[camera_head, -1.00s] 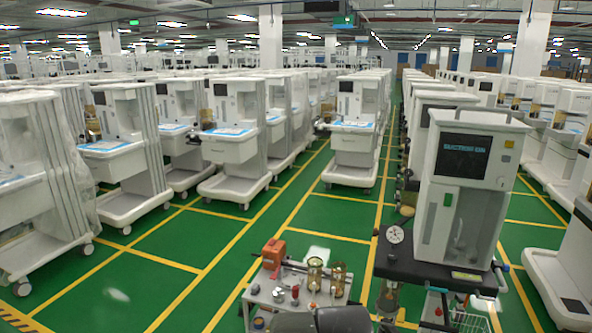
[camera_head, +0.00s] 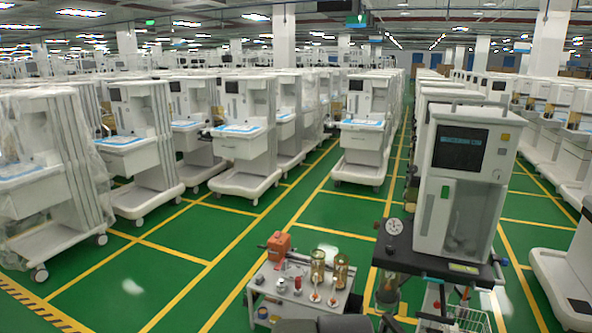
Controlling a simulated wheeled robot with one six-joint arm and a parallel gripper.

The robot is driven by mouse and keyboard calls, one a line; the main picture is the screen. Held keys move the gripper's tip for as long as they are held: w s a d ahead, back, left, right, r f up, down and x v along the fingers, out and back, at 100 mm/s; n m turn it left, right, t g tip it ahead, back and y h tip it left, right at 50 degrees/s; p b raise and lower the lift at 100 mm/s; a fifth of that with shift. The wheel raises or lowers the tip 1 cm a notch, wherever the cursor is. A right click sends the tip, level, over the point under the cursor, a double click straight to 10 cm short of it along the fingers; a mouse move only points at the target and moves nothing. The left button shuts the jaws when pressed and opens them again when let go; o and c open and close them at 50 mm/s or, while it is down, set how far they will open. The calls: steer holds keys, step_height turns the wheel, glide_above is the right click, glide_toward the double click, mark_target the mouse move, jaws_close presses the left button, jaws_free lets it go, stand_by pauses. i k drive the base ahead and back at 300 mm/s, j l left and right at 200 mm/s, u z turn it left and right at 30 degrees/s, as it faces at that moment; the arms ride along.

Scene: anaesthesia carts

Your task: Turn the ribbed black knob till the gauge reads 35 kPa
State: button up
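A round white-faced gauge (camera_head: 394,226) sits at the left edge of a dark cart top (camera_head: 440,262), beside a tall white suction unit (camera_head: 464,190) with a dark screen. The dial is too small to read. A small dark part juts out just left of the gauge; I cannot tell whether it is the ribbed black knob. My gripper is not in view. The screen text is blurred now.
A low grey cart (camera_head: 262,286) stands left of the suction cart, holding an orange device (camera_head: 279,244), two amber-glass cylinders (camera_head: 318,267) and small fittings. White machines (camera_head: 245,135) stand in rows behind. Green floor (camera_head: 195,285) with yellow lines is open at the left.

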mark_target(390, 250)
steer(key=i+l+u, duration=0.15)
steer(key=i+l, duration=0.65)
steer(key=i, duration=0.15)
